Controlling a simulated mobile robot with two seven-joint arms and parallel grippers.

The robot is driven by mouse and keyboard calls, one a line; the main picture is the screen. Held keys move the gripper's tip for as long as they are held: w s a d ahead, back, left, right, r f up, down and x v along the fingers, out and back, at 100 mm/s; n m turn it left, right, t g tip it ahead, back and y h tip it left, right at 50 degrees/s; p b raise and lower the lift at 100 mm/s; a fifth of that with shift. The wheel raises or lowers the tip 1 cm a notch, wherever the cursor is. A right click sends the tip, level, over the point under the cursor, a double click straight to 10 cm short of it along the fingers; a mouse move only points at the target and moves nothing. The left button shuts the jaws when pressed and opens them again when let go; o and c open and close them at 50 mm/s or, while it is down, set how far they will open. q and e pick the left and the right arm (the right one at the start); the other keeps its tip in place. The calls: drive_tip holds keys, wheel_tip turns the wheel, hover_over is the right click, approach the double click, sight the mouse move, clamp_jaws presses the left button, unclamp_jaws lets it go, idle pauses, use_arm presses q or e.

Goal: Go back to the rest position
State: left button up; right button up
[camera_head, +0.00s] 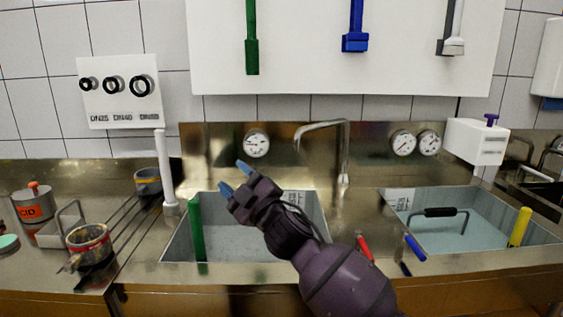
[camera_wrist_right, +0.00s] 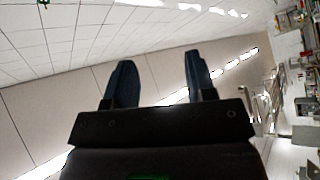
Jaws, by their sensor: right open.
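My right gripper (camera_head: 233,177) is purple with blue fingertips. In the head view it is held up in front of the left sink (camera_head: 315,215), its arm coming in from the bottom right. The fingers are apart with nothing between them. The right wrist view shows the same two dark blue fingers (camera_wrist_right: 161,82) spread and empty, with the ceiling and a wall beyond. My left gripper is not in the head view.
The right sink (camera_head: 465,241) holds a black-handled item (camera_head: 440,212) and a yellow handle (camera_head: 520,226). Pots (camera_head: 88,245) and a tin (camera_head: 32,203) stand on the left counter.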

drive_tip(key=s+d+f+m+h, duration=0.5)
drive_tip(key=s+d+f+m, duration=0.15)
drive_tip(key=d+f, duration=0.45)
drive_tip(key=s+d+f+m+h, duration=0.5)
drive_tip(key=d+f+m+h, duration=0.15)
drive_tip(key=d+f, duration=0.5)
drive_tip(key=s+d+f+m+g+h, duration=0.1)
drive_tip(key=s+d+f, duration=0.3)
drive_tip(key=s, duration=0.5)
drive_tip(key=s+d+f+m+g+h+p, duration=0.1)
drive_tip(key=s+d+f+m+g+h, duration=0.1)
drive_tip(key=s+d+f, duration=0.3)
drive_tip(key=s+d+f+m+g+h, duration=0.1)
drive_tip(key=s+d+f, duration=0.4)
drive_tip(key=s+f, duration=0.5)
drive_tip(key=s+m, duration=0.1)
drive_tip(key=s, duration=0.2)
drive_tip(key=shift+f+g, duration=0.4)
